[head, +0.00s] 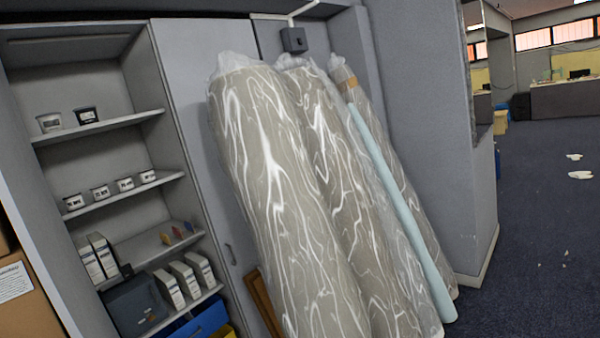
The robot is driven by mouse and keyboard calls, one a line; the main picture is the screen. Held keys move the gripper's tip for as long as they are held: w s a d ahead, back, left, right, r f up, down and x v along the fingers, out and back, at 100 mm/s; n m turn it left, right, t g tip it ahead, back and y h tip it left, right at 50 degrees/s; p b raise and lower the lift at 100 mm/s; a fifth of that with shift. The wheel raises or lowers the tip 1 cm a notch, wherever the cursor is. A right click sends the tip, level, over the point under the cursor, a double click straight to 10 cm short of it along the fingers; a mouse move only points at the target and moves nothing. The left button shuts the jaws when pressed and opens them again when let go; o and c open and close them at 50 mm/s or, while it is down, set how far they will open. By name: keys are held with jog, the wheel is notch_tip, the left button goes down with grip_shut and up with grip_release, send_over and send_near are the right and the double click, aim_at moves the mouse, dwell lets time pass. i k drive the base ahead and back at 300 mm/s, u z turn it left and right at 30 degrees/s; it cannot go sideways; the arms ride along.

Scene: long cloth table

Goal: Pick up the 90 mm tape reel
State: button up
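I cannot pick out a 90 mm tape reel for sure. Small round items with labels stand in the open shelf unit at the left. Several smaller pale ones with dark tops (100,191) stand in a row on the shelf below (135,190). Their labels are too small to read with certainty. My gripper is not in view.
Tall wrapped rolls (285,190) lean against grey cabinets right of the shelves. A pale blue tube (405,215) leans among them. White binders (185,280) and a dark box (133,305) fill the lower shelf. Dark carpet (545,230) at right is mostly clear, with small pale scraps.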

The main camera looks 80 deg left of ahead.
aim_at(74, 201)
jog(key=u, duration=0.05)
jog(key=i, duration=2.5)
jog(key=u, duration=4.25)
jog(key=i, duration=1.05)
jog(key=z, duration=0.05)
